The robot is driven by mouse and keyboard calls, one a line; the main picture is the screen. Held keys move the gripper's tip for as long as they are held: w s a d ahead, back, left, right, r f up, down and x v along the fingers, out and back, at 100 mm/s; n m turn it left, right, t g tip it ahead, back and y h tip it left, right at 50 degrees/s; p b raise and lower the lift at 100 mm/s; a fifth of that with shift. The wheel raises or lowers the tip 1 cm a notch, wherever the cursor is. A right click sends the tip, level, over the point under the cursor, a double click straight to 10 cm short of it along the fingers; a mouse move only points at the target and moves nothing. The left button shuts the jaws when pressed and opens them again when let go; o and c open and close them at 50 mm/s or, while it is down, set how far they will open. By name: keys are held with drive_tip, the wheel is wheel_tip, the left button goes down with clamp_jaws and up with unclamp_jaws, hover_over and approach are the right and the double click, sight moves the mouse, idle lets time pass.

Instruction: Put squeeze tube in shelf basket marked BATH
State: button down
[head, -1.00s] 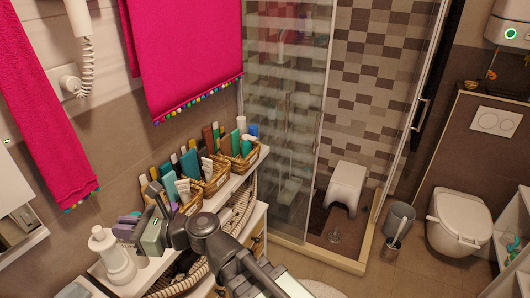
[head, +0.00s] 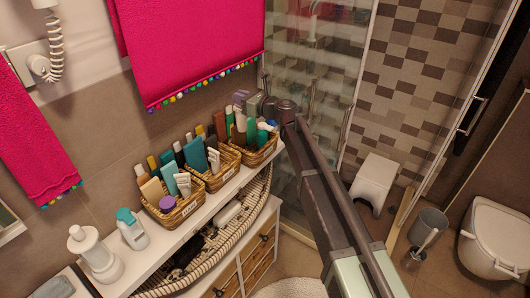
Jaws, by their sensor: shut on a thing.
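My gripper (head: 241,108) is at the back of the shelf top, above the right wicker basket (head: 263,153). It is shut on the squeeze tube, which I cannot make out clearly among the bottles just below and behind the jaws. Three wicker baskets stand in a row: right, middle (head: 217,181) and left (head: 177,217). Each has a small pale label on its front. The lettering is too small to read, so I cannot tell which is marked BATH. All three hold upright tubes and bottles.
A white pump bottle (head: 97,258) and a teal-capped white bottle (head: 131,231) stand left of the baskets on the white shelf. A pink towel (head: 190,45) hangs behind. A glass shower door (head: 310,80) is just right of the gripper. A lower shelf holds a striped basket (head: 215,245).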

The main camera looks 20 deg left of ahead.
drive_tip(key=w, duration=0.8)
wheel_tip(320, 180, down, 21)
drive_tip(key=b, duration=2)
drive_tip(key=shift+s+a+r+t+b, duration=0.15)
drive_tip(key=shift+a+r+t+b, duration=0.05)
drive_tip(key=shift+t+b, duration=0.1)
drive_tip(key=c, duration=1.2)
unclamp_jaws()
